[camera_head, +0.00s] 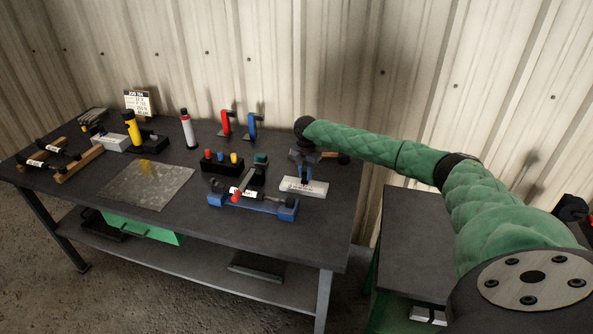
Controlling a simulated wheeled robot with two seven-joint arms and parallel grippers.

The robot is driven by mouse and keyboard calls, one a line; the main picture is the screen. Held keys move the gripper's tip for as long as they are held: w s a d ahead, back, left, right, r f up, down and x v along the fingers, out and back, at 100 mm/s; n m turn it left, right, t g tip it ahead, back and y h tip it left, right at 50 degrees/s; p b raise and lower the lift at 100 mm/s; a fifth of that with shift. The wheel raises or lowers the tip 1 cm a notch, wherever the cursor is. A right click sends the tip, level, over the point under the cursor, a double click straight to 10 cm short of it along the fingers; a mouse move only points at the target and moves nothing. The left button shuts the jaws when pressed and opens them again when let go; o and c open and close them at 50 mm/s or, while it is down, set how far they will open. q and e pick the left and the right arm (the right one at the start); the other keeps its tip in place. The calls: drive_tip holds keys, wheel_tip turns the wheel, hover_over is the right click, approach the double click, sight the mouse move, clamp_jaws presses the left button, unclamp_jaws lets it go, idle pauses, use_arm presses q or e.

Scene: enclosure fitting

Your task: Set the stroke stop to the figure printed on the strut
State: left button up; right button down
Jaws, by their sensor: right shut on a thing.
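A strut (243,192) with a white printed label and a red part lies in a blue cradle (252,207) near the front right of the bench. The figure on its label is too small to read. My right gripper (304,174) points down behind and to the right of the cradle, just above a pale labelled block (315,189). It is shut on a small part at that block. The part is mostly hidden, and I cannot tell whether it is the stroke stop. My left gripper is out of view.
More struts (42,158) lie on wooden rests at the left. A steel plate (150,185) lies mid-bench. A black holder (222,162) with coloured knobs, red (226,122) and blue (252,124) clamps, a yellow-topped tool (130,122) and a job card (139,103) stand behind.

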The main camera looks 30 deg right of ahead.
drive_tip(key=shift+s+d+r, duration=0.1)
drive_tip(key=shift+s+d, duration=0.2)
drive_tip(key=shift+s, duration=0.05)
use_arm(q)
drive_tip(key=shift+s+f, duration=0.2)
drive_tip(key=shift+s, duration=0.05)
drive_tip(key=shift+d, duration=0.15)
use_arm(e)
drive_tip(key=c, duration=1.2)
unclamp_jaws()
drive_tip(key=shift+c, duration=0.2)
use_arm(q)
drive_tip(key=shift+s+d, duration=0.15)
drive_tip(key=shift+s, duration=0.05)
